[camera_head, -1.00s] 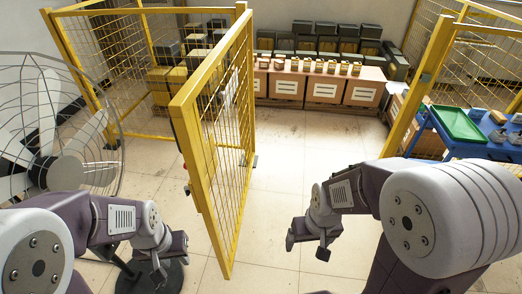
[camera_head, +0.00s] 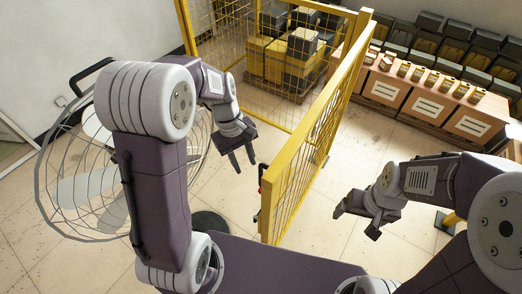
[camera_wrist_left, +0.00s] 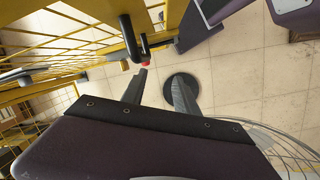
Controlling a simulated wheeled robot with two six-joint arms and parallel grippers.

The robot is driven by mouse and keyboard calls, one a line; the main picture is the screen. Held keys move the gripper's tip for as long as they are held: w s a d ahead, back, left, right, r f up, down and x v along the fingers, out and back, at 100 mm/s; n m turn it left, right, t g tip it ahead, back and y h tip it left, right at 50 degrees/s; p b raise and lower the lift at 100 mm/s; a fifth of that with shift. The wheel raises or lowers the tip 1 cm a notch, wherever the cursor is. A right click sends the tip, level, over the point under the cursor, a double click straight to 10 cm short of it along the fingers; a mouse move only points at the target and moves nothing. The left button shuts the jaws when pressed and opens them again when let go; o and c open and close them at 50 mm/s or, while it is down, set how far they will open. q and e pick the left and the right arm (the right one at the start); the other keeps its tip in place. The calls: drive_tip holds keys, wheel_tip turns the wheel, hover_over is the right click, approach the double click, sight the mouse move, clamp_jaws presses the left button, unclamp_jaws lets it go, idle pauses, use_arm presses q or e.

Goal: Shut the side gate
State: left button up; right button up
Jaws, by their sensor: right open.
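The side gate (camera_head: 308,118) is a yellow-framed mesh panel standing open, its near end pointing toward me. A dark handle with red parts (camera_head: 260,181) is on its left face near the near end. The black handle also shows in the left wrist view (camera_wrist_left: 130,38), with a red tip just beyond my fingers. My left gripper (camera_head: 244,166) is open and empty, left of the gate and close to the handle, with a small gap visible. Its two spread fingers show in the left wrist view (camera_wrist_left: 160,78). My right gripper (camera_head: 355,222) is open and empty, right of the gate.
A large wire-caged fan (camera_head: 75,205) stands at the left, close to my left arm. Yellow mesh fencing (camera_head: 225,40) encloses stacked boxes (camera_head: 265,58) behind the gate. Crates with small parts (camera_head: 425,95) line the back right. Tiled floor is free right of the gate.

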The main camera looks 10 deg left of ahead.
sight(261, 173)
use_arm(q)
drive_tip(key=d+f+n, duration=0.1)
drive_tip(key=f, duration=0.1)
drive_tip(key=d+f+n+g+h, duration=0.1)
drive_tip(key=d, duration=0.1)
drive_tip(key=w+d+f+n, duration=0.1)
drive_tip(key=f, duration=0.1)
drive_tip(key=shift+w+d+f+h+p, duration=0.1)
drive_tip(key=shift+d+f+h+p, duration=0.2)
drive_tip(key=shift+f+p, duration=0.05)
drive_tip(key=shift+d+f, duration=0.15)
drive_tip(key=shift+f, duration=0.4)
use_arm(e)
drive_tip(key=shift+w+r, duration=0.4)
drive_tip(key=shift+r, duration=0.4)
use_arm(q)
clamp_jaws()
use_arm(e)
drive_tip(key=shift+a, duration=0.1)
